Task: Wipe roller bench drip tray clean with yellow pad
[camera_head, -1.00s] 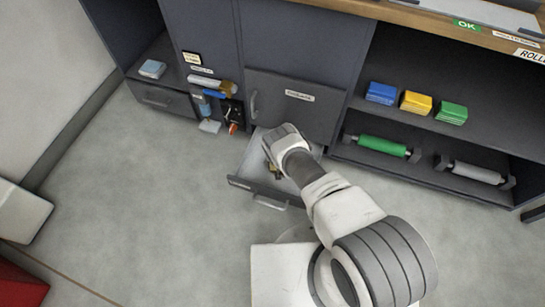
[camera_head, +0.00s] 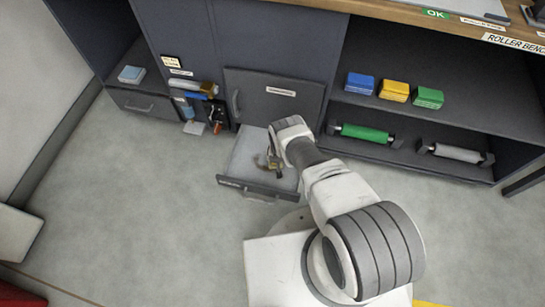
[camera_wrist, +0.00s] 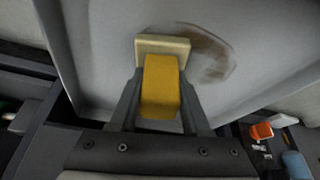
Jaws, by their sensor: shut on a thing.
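The drip tray (camera_head: 246,153) is pulled out like a drawer below a dark cabinet door. My gripper (camera_head: 273,160) is over its right part, partly hidden by my wrist. In the wrist view my gripper (camera_wrist: 160,92) is shut on the yellow grip of the pad (camera_wrist: 160,76). The pad's pale cream face block shows beyond the fingers, over the tray floor (camera_wrist: 95,50). A brown smear (camera_wrist: 214,58) lies just right of the pad, partly behind it. I cannot tell whether the pad touches the floor.
Blue (camera_head: 360,83), yellow (camera_head: 394,91) and green (camera_head: 427,97) blocks sit on the right shelf. A green roller (camera_head: 364,133) and a grey roller (camera_head: 456,152) are below. Tools (camera_head: 203,105) hang left of the tray. The floor in front is clear on the left.

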